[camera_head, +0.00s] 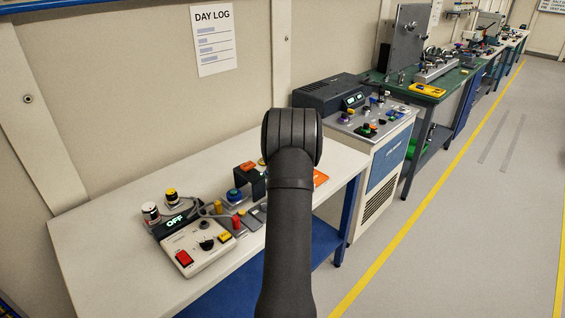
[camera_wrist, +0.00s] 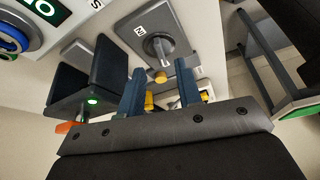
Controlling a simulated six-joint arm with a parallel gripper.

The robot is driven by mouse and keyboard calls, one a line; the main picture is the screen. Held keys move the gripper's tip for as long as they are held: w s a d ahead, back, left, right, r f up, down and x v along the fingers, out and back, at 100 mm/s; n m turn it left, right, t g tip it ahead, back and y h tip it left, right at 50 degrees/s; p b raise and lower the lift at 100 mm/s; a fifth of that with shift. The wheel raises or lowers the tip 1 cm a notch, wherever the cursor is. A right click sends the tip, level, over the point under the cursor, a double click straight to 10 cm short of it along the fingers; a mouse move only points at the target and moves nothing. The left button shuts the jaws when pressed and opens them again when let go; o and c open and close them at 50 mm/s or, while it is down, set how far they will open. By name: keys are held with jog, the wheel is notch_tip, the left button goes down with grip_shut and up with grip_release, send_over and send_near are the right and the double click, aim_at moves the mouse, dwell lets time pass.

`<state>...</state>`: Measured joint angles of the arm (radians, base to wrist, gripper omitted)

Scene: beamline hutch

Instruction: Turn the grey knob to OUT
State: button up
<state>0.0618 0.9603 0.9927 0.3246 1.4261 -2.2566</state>
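The grey knob (camera_wrist: 160,48) shows in the wrist view, a bar handle on a dark round base on a grey plate (camera_wrist: 181,37). Its bar points down in the picture, towards a small yellow piece (camera_wrist: 161,77). A small white label (camera_wrist: 139,31) beside it seems to read IN, turned round. I see no OUT label. My gripper (camera_wrist: 162,88) is open, its two blue fingers apart, with the knob in view beyond and between their tips. I see no contact. In the head view my arm hides the gripper, and I cannot make out the knob for certain.
A dark forked block (camera_wrist: 92,101) with a green lamp stands left of my fingers. A blue-ringed button (camera_wrist: 18,32) is at upper left. In the head view a control box (camera_head: 197,247) with a red switch stands on the white bench (camera_head: 95,232); a cabinet (camera_head: 375,175) stands at right.

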jog(key=v, duration=1.3)
jog(key=shift+a, duration=0.1)
jog(key=x, duration=1.7)
jog(key=shift+f, duration=0.25)
jog(key=shift+r, duration=0.1)
